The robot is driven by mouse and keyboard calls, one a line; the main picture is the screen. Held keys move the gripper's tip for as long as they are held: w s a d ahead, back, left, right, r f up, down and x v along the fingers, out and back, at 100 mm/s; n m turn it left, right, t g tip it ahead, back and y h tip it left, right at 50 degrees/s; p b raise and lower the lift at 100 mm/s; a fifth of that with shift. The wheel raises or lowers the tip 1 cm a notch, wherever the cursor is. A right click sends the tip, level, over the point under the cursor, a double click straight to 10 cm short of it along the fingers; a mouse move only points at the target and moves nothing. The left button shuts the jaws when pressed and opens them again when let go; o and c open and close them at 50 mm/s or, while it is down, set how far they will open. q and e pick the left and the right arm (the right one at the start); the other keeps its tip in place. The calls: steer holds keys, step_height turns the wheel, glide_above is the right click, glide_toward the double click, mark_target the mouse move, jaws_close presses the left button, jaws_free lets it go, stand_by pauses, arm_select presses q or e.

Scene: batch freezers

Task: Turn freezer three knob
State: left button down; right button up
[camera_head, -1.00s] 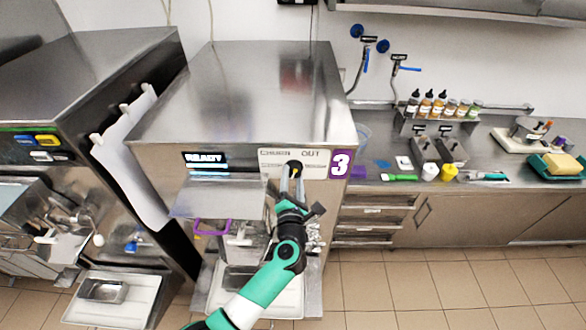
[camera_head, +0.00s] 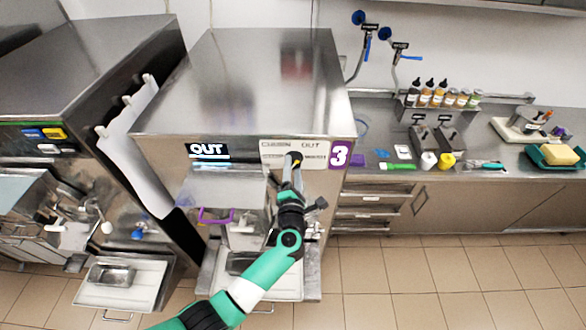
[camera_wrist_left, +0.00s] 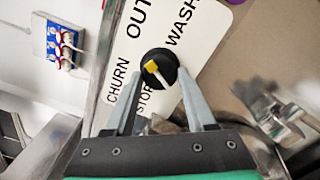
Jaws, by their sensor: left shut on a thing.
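Freezer three (camera_head: 245,85) is a steel cabinet with a purple "3" label (camera_head: 340,155) on its front. Its black knob (camera_head: 296,159) sits on a white label plate and shows a yellow pointer. In the left wrist view the knob (camera_wrist_left: 158,69) is between my finger tips, with the words CHURN, OUT, WASH and STOP around it. My left gripper (camera_head: 291,176) is shut on the knob; it also shows in the left wrist view (camera_wrist_left: 160,90). The display (camera_head: 208,151) on the freezer reads "OUT". My right gripper is not in view.
Below the display are a steel hopper lid and a purple handle (camera_head: 216,216). Another freezer (camera_head: 75,85) stands at the left. A counter at the right holds several bottles (camera_head: 438,96), cups and a yellow sponge (camera_head: 560,154). The tiled floor in front is clear.

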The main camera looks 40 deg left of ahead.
arm_select(q)
steer(key=shift+c, duration=1.2)
jaws_free()
steer(key=p+v, duration=0.1)
steer(key=v, duration=1)
steer(key=shift+s+d, duration=0.25)
